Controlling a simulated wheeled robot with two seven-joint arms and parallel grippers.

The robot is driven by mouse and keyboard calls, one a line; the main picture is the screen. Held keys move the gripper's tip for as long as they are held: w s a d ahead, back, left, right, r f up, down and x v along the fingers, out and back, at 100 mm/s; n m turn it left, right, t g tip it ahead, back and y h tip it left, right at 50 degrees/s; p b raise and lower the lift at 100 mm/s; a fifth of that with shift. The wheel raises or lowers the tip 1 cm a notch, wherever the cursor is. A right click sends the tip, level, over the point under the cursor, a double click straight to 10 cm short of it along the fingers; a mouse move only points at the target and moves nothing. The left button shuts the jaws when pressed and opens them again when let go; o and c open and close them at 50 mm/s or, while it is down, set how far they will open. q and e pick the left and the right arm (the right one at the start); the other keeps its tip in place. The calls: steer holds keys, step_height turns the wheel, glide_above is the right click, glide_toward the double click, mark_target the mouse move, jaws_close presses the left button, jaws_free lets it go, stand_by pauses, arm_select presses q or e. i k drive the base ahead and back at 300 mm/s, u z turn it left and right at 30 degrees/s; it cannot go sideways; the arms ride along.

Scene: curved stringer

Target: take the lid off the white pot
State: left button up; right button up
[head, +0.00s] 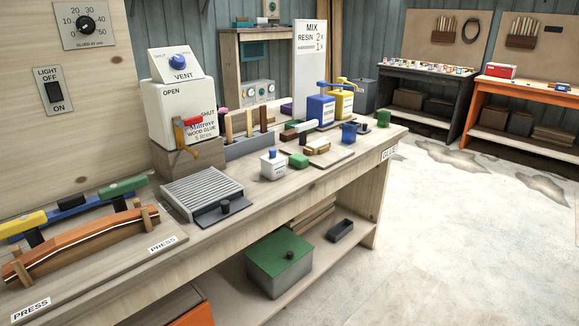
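A small white pot (274,168) stands upright on the wooden workbench, near the middle of the head view. It has dark lettering on its front that is too small to read. A small blue lid (272,154) sits on top of it. Neither of my grippers is in view, and nothing touches the pot.
A large white glue container (182,110) stands at the back left. Bare bench lies in front.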

mark_target(273, 157)
steer(key=z, duration=1.6)
steer(key=i, duration=3.5)
steer(key=u, duration=3)
